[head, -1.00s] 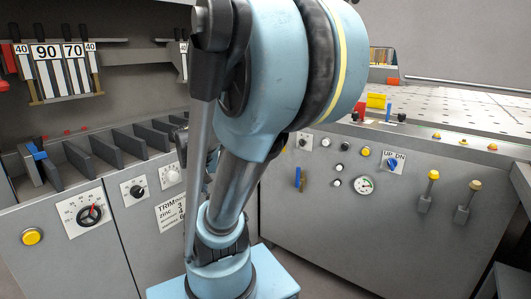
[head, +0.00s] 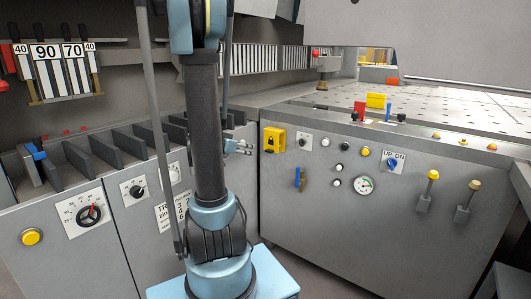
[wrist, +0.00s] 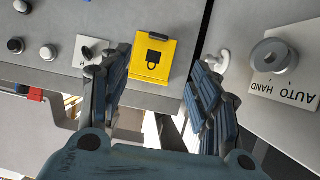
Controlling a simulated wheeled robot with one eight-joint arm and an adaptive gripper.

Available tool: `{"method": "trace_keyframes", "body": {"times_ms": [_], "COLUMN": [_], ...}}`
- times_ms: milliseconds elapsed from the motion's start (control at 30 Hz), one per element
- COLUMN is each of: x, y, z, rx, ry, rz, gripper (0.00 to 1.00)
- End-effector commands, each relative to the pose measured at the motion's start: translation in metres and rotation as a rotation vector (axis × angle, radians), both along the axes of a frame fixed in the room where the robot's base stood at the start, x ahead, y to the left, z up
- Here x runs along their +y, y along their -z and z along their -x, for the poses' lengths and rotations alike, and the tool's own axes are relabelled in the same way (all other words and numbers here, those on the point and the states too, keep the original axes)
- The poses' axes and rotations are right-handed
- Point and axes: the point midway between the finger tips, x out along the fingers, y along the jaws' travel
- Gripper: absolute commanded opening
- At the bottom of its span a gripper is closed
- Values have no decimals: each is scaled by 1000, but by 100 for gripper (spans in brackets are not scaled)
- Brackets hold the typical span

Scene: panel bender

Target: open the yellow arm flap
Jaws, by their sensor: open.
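The yellow arm flap (head: 274,139) is a square cover with a black padlock symbol, at the upper left of the grey control panel in the head view. It looks closed against the panel. In the wrist view the flap (wrist: 155,57) appears upside down, in line with the space between my fingers. My gripper (wrist: 158,68) is open and empty, one finger on each side of that view. I see no clear contact with the flap.
Beside the flap are a small black knob (head: 303,142), several buttons and a gauge (head: 363,184). In the wrist view an AUTO/HAND selector (wrist: 274,56) is at the right. The cabinet with dark dividers (head: 100,146) stands left of my arm.

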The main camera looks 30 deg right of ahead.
Motion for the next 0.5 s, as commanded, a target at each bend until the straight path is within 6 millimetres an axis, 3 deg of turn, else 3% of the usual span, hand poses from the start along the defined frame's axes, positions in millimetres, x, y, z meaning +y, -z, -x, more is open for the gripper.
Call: {"method": "trace_keyframes", "body": {"times_ms": [500], "x": [-34], "y": [11], "z": [-16], "rx": [-30], "ry": [15], "rz": [19], "gripper": [57]}}
